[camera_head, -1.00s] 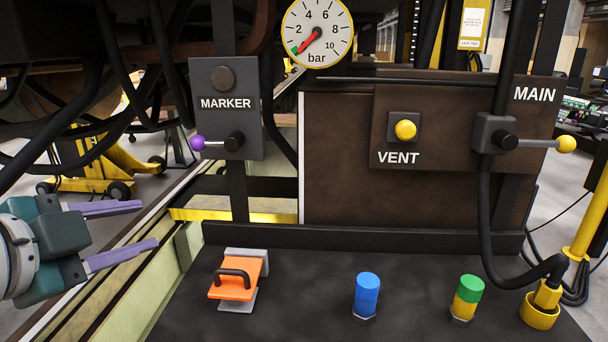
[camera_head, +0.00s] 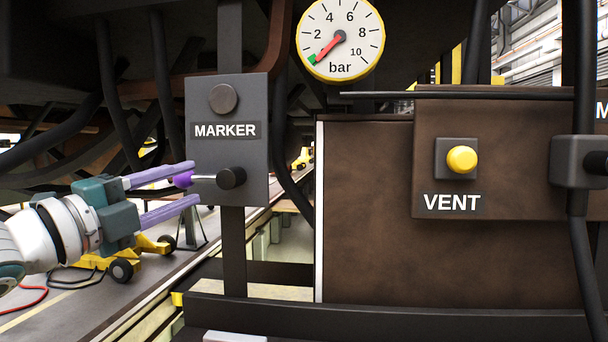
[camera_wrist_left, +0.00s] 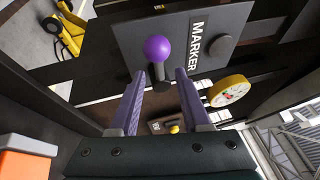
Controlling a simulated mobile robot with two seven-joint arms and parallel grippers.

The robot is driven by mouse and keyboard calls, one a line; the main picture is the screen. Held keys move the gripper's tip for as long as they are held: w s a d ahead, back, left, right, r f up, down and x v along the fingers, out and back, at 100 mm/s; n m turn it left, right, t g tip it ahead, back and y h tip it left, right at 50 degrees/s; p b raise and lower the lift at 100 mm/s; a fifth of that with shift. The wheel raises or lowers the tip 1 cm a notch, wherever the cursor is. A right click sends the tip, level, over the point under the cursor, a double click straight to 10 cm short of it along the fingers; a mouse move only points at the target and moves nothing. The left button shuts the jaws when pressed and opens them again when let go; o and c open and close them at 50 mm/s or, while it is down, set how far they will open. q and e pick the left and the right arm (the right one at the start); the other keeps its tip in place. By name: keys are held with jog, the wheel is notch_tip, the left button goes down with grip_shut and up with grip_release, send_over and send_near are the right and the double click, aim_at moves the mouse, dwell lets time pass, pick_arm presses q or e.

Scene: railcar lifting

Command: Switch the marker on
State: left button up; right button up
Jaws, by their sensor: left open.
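The marker panel (camera_head: 226,105) is a dark grey plate lettered MARKER with a round dark disc near its top. Its lever has a purple knob (camera_head: 183,180) on a thin metal rod that points left from a black pivot (camera_head: 231,178). My left gripper (camera_head: 196,184) is open, with its two purple fingers above and below the knob in the head view. In the left wrist view the knob (camera_wrist_left: 157,49) shows ahead between the open fingers (camera_wrist_left: 160,76). I cannot tell whether the fingers touch it. My right gripper is out of view.
A gauge (camera_head: 341,38) marked bar hangs right of the panel, its red needle low. A brown panel with a yellow VENT button (camera_head: 461,159) stands further right. Black hoses hang behind the marker panel. An orange object (camera_wrist_left: 27,145) shows in the left wrist view.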

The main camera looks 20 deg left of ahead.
aim_at(201, 180)
pick_arm(q)
jog(key=shift+p+x, duration=0.35)
jog(key=shift+x, duration=2)
grip_shut()
